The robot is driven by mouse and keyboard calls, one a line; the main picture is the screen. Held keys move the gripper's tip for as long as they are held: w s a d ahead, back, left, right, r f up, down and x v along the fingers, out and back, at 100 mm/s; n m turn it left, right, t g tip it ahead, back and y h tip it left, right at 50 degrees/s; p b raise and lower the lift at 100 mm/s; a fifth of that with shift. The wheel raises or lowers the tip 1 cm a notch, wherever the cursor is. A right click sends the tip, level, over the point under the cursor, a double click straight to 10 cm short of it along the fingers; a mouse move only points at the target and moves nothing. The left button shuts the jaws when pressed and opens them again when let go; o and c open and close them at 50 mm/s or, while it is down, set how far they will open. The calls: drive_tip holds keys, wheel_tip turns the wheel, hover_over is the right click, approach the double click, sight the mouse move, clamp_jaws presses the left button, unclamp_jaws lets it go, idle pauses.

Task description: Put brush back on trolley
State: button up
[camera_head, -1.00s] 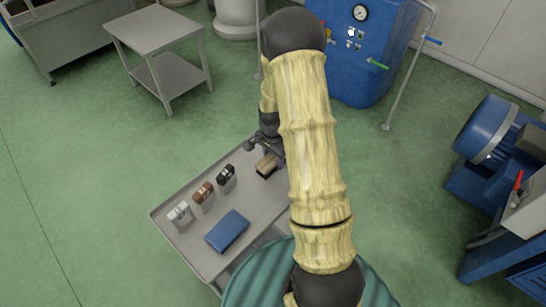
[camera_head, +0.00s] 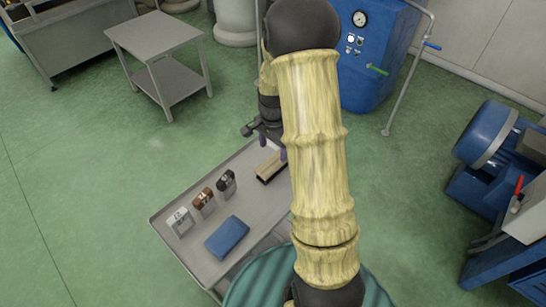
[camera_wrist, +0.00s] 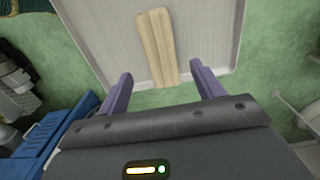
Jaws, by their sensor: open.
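The brush (camera_head: 270,167), with a pale wooden top, lies on the far right part of the grey trolley (camera_head: 258,208). In the wrist view the brush (camera_wrist: 157,45) lies lengthwise on the trolley's top (camera_wrist: 212,30), its near end close to the trolley's edge. My gripper (camera_head: 273,147) is at the trolley's far edge beside the brush, partly hidden behind my arm. In the wrist view my gripper's (camera_wrist: 160,75) two purple fingers stand wide apart and empty, with a gap on each side of the brush's near end.
Three small labelled blocks, white (camera_head: 180,221), brown (camera_head: 203,202) and black (camera_head: 226,184), stand in a row on the trolley. A folded blue cloth (camera_head: 227,236) lies in front of them. A grey side table (camera_head: 152,35) and blue machines (camera_head: 375,60) stand apart on the green floor.

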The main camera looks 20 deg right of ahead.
sight(273, 163)
wheel_tip(273, 163, up, 4)
drive_tip(key=shift+r, duration=0.1)
drive_tip(key=shift+s+d, duration=0.1)
idle(0.5)
drive_tip(key=s+a+r+n+t, duration=0.1)
drive_tip(key=s+a+r+n, duration=0.1)
drive_tip(key=s+a+n, duration=0.3)
drive_tip(key=s+a+r+n+t, duration=0.1)
drive_tip(key=s+a+r+n, duration=0.2)
drive_tip(key=s+a+n, duration=0.2)
drive_tip(key=s+n, duration=0.3)
drive_tip(key=s, duration=0.1)
drive_tip(key=shift+r+n+t, duration=0.3)
drive_tip(key=shift+r, duration=0.05)
drive_tip(key=shift+a, duration=0.1)
